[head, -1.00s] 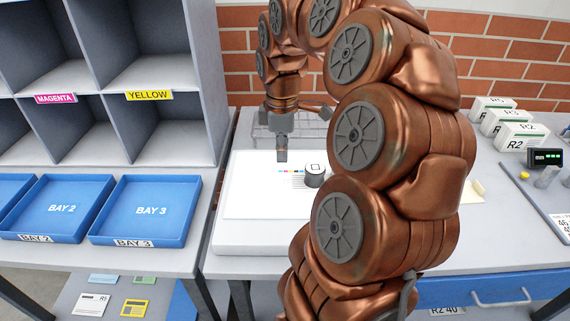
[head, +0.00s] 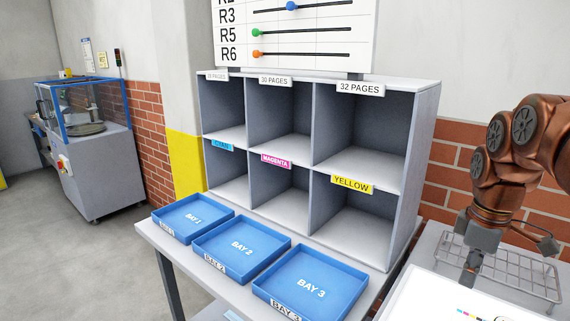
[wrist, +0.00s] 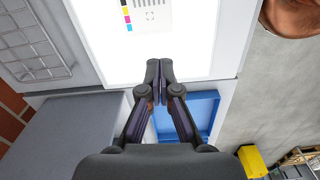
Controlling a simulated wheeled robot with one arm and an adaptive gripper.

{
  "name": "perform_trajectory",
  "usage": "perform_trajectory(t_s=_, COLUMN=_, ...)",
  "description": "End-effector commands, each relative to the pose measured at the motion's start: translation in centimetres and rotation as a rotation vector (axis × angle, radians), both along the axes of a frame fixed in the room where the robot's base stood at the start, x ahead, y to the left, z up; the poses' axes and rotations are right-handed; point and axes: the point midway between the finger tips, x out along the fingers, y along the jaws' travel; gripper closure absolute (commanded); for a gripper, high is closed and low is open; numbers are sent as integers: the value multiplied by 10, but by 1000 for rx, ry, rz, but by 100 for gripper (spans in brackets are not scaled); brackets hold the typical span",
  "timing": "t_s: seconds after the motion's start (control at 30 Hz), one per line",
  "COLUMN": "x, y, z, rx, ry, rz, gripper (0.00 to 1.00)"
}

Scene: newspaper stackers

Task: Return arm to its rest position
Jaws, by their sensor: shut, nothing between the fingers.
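My gripper (wrist: 159,70) is shut and empty in the wrist view. Its fingertips meet over the near edge of a bright white panel (wrist: 190,40) with a printed sheet of colour bars. In the head view my gripper (head: 470,272) hangs pointing down at the right, above the left part of the white panel (head: 420,300). My copper arm reaches in from the right edge, and most of it is outside the head view.
A wire rack (head: 515,275) stands close behind my gripper. A grey shelf of compartments (head: 405,215) and blue trays BAY 1 (head: 193,218), BAY 2 (head: 241,246) and BAY 3 (head: 310,285) are to the left. The shelf compartments look empty. Open floor lies at far left.

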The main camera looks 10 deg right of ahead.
Motion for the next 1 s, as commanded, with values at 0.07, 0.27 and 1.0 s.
perform_trajectory(t_s=0.07, x=-4, y=28, z=1, rx=-1, ry=12, rz=-15, gripper=100)
perform_trajectory(t_s=0.27, x=-29, y=103, z=-10, rx=-3, ry=40, rz=-121, gripper=100)
perform_trajectory(t_s=1.0, x=-175, y=219, z=-79, rx=-57, ry=149, rz=-680, gripper=100)
